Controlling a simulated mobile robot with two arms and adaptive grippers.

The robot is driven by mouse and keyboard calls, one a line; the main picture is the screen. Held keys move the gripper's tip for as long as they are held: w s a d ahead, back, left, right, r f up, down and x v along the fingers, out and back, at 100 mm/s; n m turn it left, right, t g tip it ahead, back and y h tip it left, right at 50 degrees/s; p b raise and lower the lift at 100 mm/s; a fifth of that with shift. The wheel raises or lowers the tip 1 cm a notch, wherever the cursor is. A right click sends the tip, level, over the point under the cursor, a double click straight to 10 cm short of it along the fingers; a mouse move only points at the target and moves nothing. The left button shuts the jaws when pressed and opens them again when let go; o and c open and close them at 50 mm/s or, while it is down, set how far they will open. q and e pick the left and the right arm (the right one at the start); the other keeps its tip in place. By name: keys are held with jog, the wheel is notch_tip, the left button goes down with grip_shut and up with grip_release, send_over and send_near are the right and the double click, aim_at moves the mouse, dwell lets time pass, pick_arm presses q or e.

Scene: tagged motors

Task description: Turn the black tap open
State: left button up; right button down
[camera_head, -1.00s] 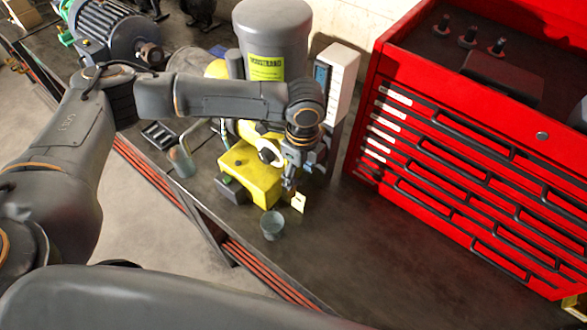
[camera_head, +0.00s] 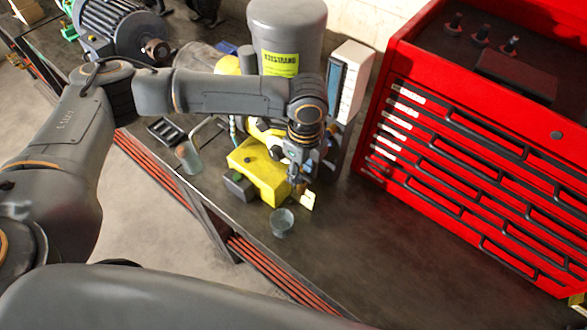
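My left gripper (camera_head: 297,178) points down at the right end of the yellow machine (camera_head: 258,177) on the dark workbench. Its fingers are small and dark here, and I cannot tell whether they are open or shut. A brownish fitting shows right at the fingertips, with a small pale yellow tag (camera_head: 308,200) just below. I cannot make out the black tap for certain; the gripper covers that spot. A small grey cup (camera_head: 281,222) stands on the bench below the tag. My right gripper is not in view.
A big grey drum with a yellow label (camera_head: 280,63) and a white box (camera_head: 350,82) stand behind. A red tool chest (camera_head: 470,150) stands right. The bench front is clear right of the cup.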

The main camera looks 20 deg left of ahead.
pick_arm(q)
notch_tip(320, 180, up, 11)
jog(key=a, duration=0.1)
jog(key=shift+s, duration=0.15)
pick_arm(e)
jog(key=shift+s+a, duration=0.1)
jog(key=shift+a, duration=0.25)
pick_arm(q)
jog(key=shift+a, duration=0.1)
